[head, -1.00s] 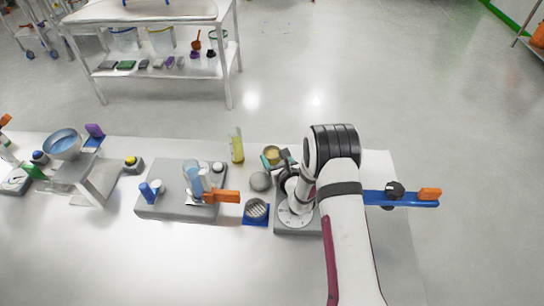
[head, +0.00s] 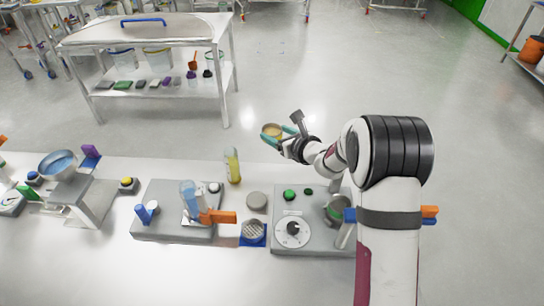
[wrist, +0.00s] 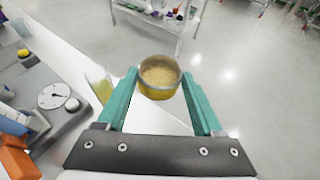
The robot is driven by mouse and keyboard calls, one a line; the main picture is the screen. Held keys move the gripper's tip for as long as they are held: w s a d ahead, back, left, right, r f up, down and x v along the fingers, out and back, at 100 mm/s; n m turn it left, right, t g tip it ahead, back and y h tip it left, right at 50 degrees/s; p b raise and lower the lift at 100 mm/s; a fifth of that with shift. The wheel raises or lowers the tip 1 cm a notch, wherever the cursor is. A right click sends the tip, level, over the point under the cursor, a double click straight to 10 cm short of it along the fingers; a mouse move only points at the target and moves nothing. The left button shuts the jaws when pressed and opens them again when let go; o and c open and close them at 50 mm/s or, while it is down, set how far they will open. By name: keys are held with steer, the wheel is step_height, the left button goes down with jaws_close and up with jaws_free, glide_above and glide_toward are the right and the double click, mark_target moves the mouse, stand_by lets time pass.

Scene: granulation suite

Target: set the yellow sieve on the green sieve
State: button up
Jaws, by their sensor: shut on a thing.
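The yellow sieve (head: 271,130) is a small round yellow pan. In the wrist view the yellow sieve (wrist: 159,92) holds pale grains and looks upright. My gripper (wrist: 159,74) has its teal fingers closed on either side of it. In the head view my gripper (head: 274,134) holds it out past the bench's far edge, with floor behind it. A round grey vessel with green inside (head: 337,211) stands at the right end of the dial unit, partly hidden by my arm. I cannot tell whether it is the green sieve.
The grey dial unit (head: 293,252) has two green buttons. Left of it are a grey round lid (head: 256,200), a blue-framed mesh piece (head: 252,232) and a tall yellow bottle (head: 232,166). A grey base (head: 160,228) carries blue and orange parts. The bench front is clear.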

step_height(320, 180, up, 3)
steer(key=d+n+g+y, duration=0.2)
steer(key=n+g+y, duration=0.4)
steer(key=n+g, duration=0.4)
glide_above(339, 207)
steer(key=d, duration=0.3)
steer(key=shift+s+a+f, duration=0.1)
steer(key=shift+s+f, duration=0.05)
steer(key=shift+f, duration=1.05)
steer(key=shift+s+d+f, duration=0.1)
steer(key=shift+s+f, duration=0.05)
steer(key=shift+f, duration=1.05)
steer(key=shift+s+a+f, duration=0.1)
steer(key=shift+s+f, duration=0.05)
steer(key=shift+f, duration=1.05)
steer(key=shift+f, duration=0.15)
steer(key=shift+f, duration=0.4)
steer(key=shift+f, duration=0.4)
